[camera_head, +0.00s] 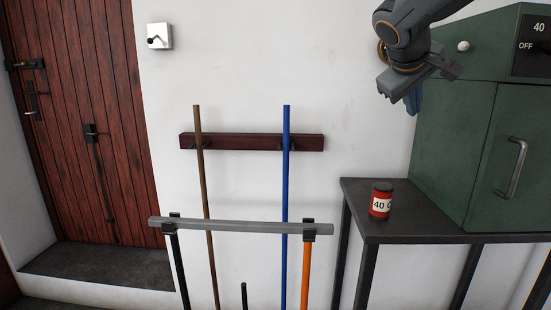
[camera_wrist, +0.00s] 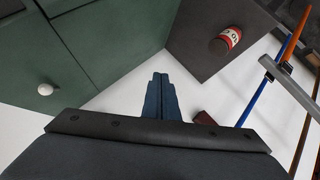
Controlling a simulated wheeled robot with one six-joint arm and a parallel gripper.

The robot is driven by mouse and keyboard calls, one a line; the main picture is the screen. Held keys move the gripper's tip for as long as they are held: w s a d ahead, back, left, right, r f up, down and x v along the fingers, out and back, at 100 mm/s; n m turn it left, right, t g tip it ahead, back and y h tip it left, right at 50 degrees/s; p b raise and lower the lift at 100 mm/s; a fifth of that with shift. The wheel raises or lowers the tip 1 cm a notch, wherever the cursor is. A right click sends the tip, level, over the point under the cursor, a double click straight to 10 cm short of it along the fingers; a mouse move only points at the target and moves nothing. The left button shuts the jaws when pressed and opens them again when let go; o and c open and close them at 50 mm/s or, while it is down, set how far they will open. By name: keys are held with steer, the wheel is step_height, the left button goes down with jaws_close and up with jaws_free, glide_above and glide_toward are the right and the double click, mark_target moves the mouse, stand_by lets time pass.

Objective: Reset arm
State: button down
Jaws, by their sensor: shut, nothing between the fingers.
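My arm hangs into the top right of the head view, folded in front of the white wall and the left edge of the green cabinet (camera_head: 455,150). My gripper (camera_head: 414,108) points downward there, well above the dark table. In the wrist view my gripper (camera_wrist: 160,76) shows its two blue fingers pressed together with nothing between them. It touches nothing.
A red can labelled 40 (camera_head: 381,200) stands on the dark table (camera_head: 440,225), left of the cabinet. A grey rail (camera_head: 240,226), a wall rack (camera_head: 255,142) and several long poles stand left of the table. A wooden door (camera_head: 85,120) is far left.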

steer(key=s+a+f+m+g+y, duration=0.1)
steer(key=s+a+f, duration=0.3)
steer(key=s+f, duration=0.4)
steer(key=s+a+f+m+g+y, duration=0.1)
steer(key=s+a+f+g+y, duration=0.2)
steer(key=s+f, duration=0.5)
steer(key=s+a+f+m+g+y+p, duration=0.1)
steer(key=s+a+f+g, duration=0.3)
steer(key=f, duration=1.6)
steer(key=s+a+y, duration=0.1)
steer(key=s+a, duration=0.1)
steer(key=s, duration=0.2)
steer(key=shift+s, duration=0.15)
